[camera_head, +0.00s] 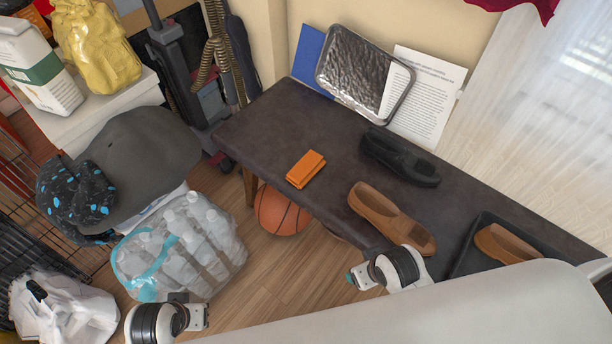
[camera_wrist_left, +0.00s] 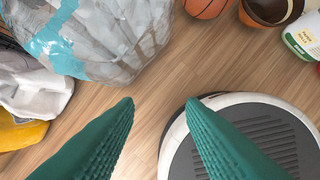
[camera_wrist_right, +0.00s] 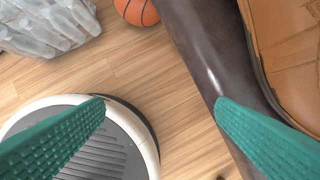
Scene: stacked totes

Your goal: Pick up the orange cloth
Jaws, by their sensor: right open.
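The orange cloth (camera_head: 306,169) is a small folded block lying on the dark bench (camera_head: 262,128), left of the shoes, in the head view. My right gripper (camera_head: 354,278) is beside the bench's front edge, below and to the right of the cloth. In the right wrist view its green fingers (camera_wrist_right: 160,103) are wide apart with nothing between them. My left gripper (camera_head: 204,316) is low at the bottom of the head view, far from the cloth. In the left wrist view its green fingers (camera_wrist_left: 160,102) are apart and empty. The cloth is in neither wrist view.
A brown shoe (camera_head: 390,216) and a black shoe (camera_head: 400,158) lie right of the cloth. A tray (camera_head: 470,244) holds another brown shoe. A metallic tray (camera_head: 362,72) leans behind. A basketball (camera_head: 280,212) and a bottle pack (camera_head: 180,248) are on the floor. Bench around the cloth is clear.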

